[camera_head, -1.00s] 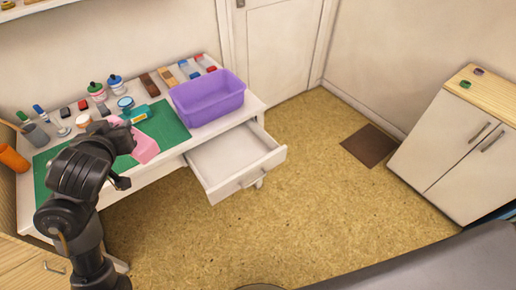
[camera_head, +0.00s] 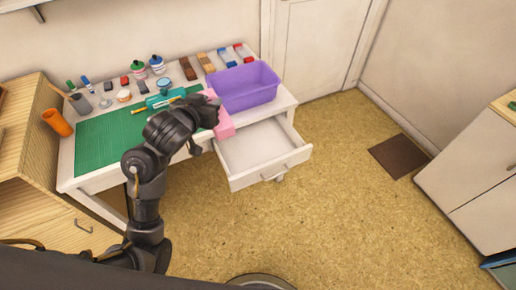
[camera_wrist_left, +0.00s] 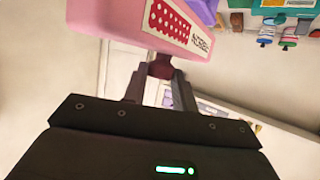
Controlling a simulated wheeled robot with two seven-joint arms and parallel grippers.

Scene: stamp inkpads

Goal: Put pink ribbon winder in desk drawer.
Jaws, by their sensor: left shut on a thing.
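My left gripper (camera_wrist_left: 160,88) is shut on the pink ribbon winder (camera_wrist_left: 125,20), which fills the top of the left wrist view with a dotted red-and-white label. In the head view the pink ribbon winder (camera_head: 224,124) shows at the front right of the desk, partly hidden by my left gripper (camera_head: 214,108). It is close to the left edge of the open desk drawer (camera_head: 262,148). The drawer is pulled out and looks empty. My right gripper does not show.
A purple bin (camera_head: 245,88) stands on the desk behind the drawer. A green cutting mat (camera_head: 105,142) covers the desk's left part. Bottles, jars and blocks line the back. The floor in front of the drawer is clear.

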